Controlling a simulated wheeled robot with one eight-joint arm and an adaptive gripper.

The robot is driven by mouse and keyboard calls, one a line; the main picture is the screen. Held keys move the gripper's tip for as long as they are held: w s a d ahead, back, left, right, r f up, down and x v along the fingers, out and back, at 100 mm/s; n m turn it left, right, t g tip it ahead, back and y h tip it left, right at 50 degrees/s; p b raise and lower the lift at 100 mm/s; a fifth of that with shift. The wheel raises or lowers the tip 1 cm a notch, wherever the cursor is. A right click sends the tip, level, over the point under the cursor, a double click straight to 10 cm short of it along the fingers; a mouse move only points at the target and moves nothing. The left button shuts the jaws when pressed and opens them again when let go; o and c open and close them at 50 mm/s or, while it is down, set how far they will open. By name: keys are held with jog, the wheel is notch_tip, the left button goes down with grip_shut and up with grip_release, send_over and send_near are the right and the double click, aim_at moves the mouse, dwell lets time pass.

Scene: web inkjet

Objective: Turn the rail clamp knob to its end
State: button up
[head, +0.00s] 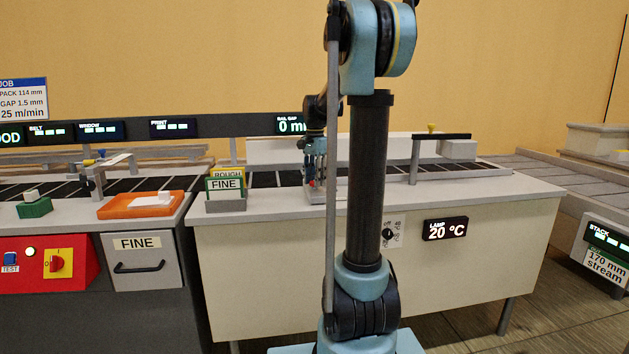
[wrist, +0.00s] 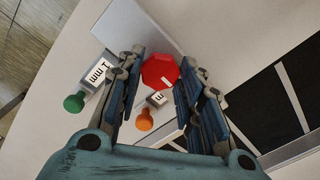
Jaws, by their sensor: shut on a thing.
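The rail clamp knob, a red faceted knob (wrist: 160,71), sits between my fingertips in the wrist view. My gripper (wrist: 159,72) is shut on it, with a blue-grey finger on each side. In the head view my gripper (head: 315,178) is low over the bench by the belt, left of my arm's dark column. The knob is barely discernible there. The rail gap display (head: 291,124) reads 0 mm, its right end hidden by my arm.
Beside my fingers are a green-knobbed piece (wrist: 75,102) labelled 1 mm and an orange-knobbed piece (wrist: 145,120), its label partly hidden. The black belt (wrist: 272,105) runs on the right. A FINE/ROUGH card holder (head: 226,205) stands left of my gripper.

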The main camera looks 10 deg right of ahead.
jog(key=shift+w, duration=0.1)
jog(key=o, duration=1.1)
jog(key=shift+r, duration=0.1)
notch_tip(320, 180, up, 12)
jog(key=shift+f, duration=0.15)
